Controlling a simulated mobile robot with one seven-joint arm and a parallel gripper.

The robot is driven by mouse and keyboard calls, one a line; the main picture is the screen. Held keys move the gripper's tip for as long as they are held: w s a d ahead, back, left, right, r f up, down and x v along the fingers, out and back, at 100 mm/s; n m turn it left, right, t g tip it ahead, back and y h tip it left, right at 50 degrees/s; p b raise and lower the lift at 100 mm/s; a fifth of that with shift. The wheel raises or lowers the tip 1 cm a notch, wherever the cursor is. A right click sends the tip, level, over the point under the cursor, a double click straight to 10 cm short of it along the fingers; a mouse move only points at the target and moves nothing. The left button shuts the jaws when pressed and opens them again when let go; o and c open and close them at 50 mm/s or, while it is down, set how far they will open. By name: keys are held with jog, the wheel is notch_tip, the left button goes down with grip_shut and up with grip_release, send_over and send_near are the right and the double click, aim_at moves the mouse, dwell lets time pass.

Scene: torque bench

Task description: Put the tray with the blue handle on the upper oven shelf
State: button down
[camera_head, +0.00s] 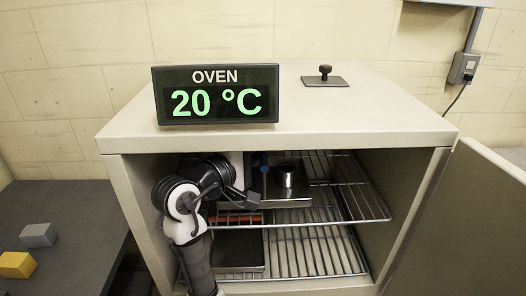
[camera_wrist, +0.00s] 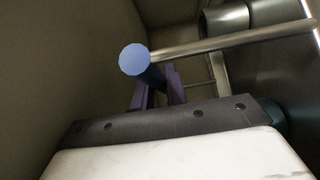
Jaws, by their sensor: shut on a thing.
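The tray (camera_head: 290,203) is inside the oven with a metal cylinder (camera_head: 287,177) standing on it. It is at the level of the upper wire shelf (camera_head: 350,203), over its left part; whether it rests on the wires or hovers just above cannot be told. In the wrist view the round blue handle end (camera_wrist: 133,60) is close up, with my gripper (camera_wrist: 160,90) shut on the handle. My arm hides the shelf's left edge and part of the tray.
A lower wire shelf (camera_head: 315,252) holds a dark tray (camera_head: 238,252) with a red part (camera_head: 236,217) near it. The oven door (camera_head: 470,225) stands open at right. The temperature display (camera_head: 216,95) reads 20 °C. Yellow (camera_head: 16,265) and grey (camera_head: 38,235) blocks lie left.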

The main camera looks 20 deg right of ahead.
jog(key=shift+w+d+r, duration=0.1)
jog(key=shift+w+r, duration=0.05)
jog(key=shift+w, duration=0.15)
jog(key=shift+w+f, duration=0.1)
jog(key=shift+f, duration=0.3)
jog(key=shift+f+p, duration=0.45)
jog(key=shift+f, duration=0.95)
jog(key=shift+f, duration=0.15)
jog(key=c, duration=1.4)
grip_release()
jog(key=b+v, duration=0.2)
jog(key=v, duration=1)
jog(key=shift+b, duration=0.3)
